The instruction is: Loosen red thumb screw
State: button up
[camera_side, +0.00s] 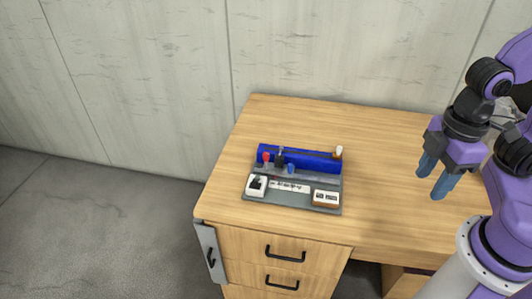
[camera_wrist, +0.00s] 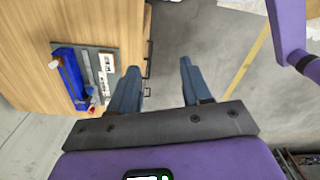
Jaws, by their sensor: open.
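The red thumb screw (camera_side: 266,156) is a small red spot at the left end of a blue block in the side view. My gripper (camera_side: 437,187) hangs at the right side of the desk, well apart from the fixture. Its blue-grey fingers are apart and empty, as the wrist view (camera_wrist: 160,85) also shows.
A grey base plate (camera_side: 262,197) carries the blue block, a white switch box (camera_side: 257,187), a labelled plate (camera_side: 290,186) and a brown-edged box (camera_side: 326,198). The wooden desk (camera_side: 380,200) is clear between fixture and gripper. A wall (camera_side: 330,50) stands behind.

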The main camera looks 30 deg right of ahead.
jog(key=w+a+r+m, duration=0.2)
jog(key=w+a+m, duration=0.55)
jog(key=w, duration=0.45)
jog(key=m, duration=1.7)
send_over(266, 154)
notch_tip(266, 154, down, 6)
notch_tip(266, 154, down, 17)
jog(key=shift+f, duration=0.1)
grip_shut()
